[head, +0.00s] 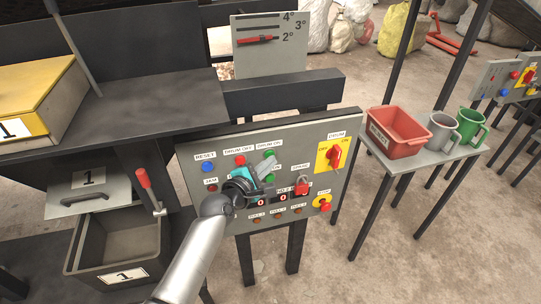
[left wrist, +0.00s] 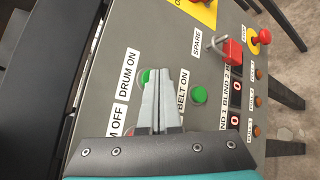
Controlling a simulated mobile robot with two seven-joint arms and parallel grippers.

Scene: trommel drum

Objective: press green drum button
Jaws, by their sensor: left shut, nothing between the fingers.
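The grey control panel (head: 340,197) carries a green button (head: 269,153) under the DRUM ON label. In the left wrist view that green drum button (left wrist: 145,76) shows beside my fingertips, partly hidden by them. My left gripper (head: 268,165) is shut and empty, with its tips at or just over the panel by this button. The shut fingers also show in the left wrist view (left wrist: 158,75). I cannot tell whether the tips touch the button. The green BELT ON button (left wrist: 199,95) lies on the other side of the fingers. My right gripper is not in view.
Near the fingers are the red DRUM OFF button (head: 240,160), the blue reset button (head: 208,167) and a red padlock (head: 302,187). A yellow-backed red drum switch (head: 334,155) and a yellow-ringed red button (head: 323,203) sit at the panel's right. A red-handled lever (head: 146,184) stands left.

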